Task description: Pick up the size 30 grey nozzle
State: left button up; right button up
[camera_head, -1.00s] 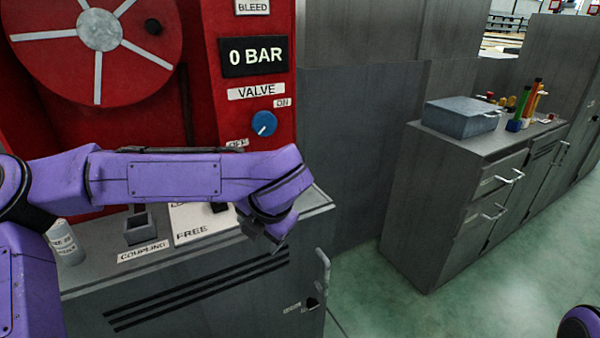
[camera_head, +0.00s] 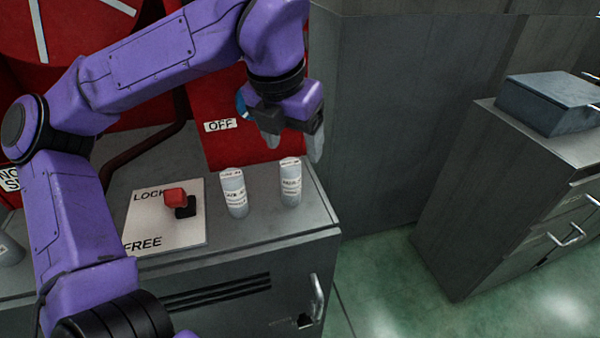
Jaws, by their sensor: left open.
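Two grey nozzles with white label bands stand upright on the grey cabinet top: the left nozzle (camera_head: 234,200) and the right nozzle (camera_head: 291,190). Their size print is too blurred to read, so I cannot tell which is size 30. My left gripper (camera_head: 293,145) is open and empty, fingers pointing down, above and just behind the right nozzle as I see it. It appears clear of both nozzles. Another grey rounded piece (camera_head: 9,250), partly cut off, stands at the far left edge. My right gripper is not in view.
A white LOCK/FREE plate (camera_head: 150,222) with a red and black lever (camera_head: 177,198) lies left of the nozzles. The red panel (camera_head: 222,150) rises behind. A grey box (camera_head: 550,104) sits on another cabinet (camera_head: 470,200) at right, across open green floor.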

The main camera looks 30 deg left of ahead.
aim_at(290, 163)
pick_arm(q)
jog(key=shift+s+f, duration=0.1)
jog(key=shift+f, duration=0.6)
jog(key=x, duration=0.4)
jog(key=a+x, duration=0.1)
jog(key=x, duration=0.1)
jog(key=shift+s+f, duration=0.15)
jog(key=shift+s, duration=0.15)
jog(key=shift+d, duration=0.1)
jog(key=c, duration=1.2)
jog(key=shift+c, duration=0.2)
